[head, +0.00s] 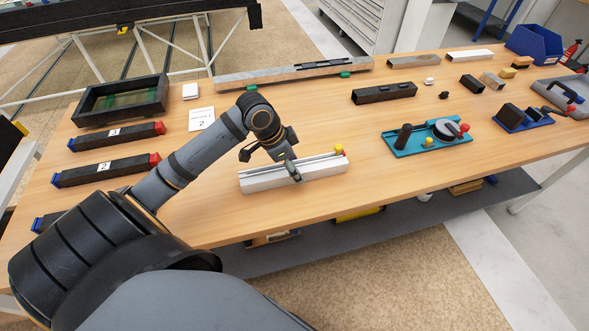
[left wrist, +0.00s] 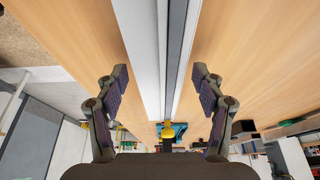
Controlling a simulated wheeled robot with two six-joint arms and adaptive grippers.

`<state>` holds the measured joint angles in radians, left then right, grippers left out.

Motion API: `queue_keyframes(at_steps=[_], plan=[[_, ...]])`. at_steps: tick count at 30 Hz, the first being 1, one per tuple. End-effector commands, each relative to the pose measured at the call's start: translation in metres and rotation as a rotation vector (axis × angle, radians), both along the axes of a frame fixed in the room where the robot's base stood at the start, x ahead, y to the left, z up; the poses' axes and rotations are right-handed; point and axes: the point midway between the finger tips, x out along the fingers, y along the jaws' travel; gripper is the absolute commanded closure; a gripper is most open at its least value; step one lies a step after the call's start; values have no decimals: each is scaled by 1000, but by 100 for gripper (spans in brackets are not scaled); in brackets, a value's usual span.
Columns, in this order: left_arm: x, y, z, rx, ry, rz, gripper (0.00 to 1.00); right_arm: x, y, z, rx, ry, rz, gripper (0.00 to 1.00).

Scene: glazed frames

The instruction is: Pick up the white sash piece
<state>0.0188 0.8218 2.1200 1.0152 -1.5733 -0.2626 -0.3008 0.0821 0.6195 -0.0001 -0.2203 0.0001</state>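The white sash piece (head: 322,174) is a long white profile with a dark groove along its top, lying on the wooden table. A small yellow and red part (head: 340,151) sits at its right end. My left gripper (head: 270,162) is open over the piece, one finger on its near side and one on its far side. In the left wrist view the white piece (left wrist: 146,50) runs between the two open fingers (left wrist: 163,82), with a gap to each. The exact finger height is hard to tell. My right gripper is not in view.
A black frame (head: 121,101) and black bars with red and blue ends (head: 115,136) lie at the left. A teal fixture (head: 429,137) stands to the right. Behind are a grey rail (head: 240,79) and a black block (head: 384,93). The table around the white piece is clear.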

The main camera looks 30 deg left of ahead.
Motion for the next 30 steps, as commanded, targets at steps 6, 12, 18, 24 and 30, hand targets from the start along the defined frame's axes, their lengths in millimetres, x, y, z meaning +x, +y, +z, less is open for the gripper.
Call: queue_keyframes(at_steps=[6,12,18,24,30], plan=[[0,0,0,0,0,0,66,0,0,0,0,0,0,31],[0,0,1,-1,-2,-1,87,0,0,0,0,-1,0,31],[0,0,2,0,-2,-1,87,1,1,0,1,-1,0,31],[1,0,19,1,-6,0,87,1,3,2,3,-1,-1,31],[-9,-19,57,-2,-9,-5,87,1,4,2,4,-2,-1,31]])
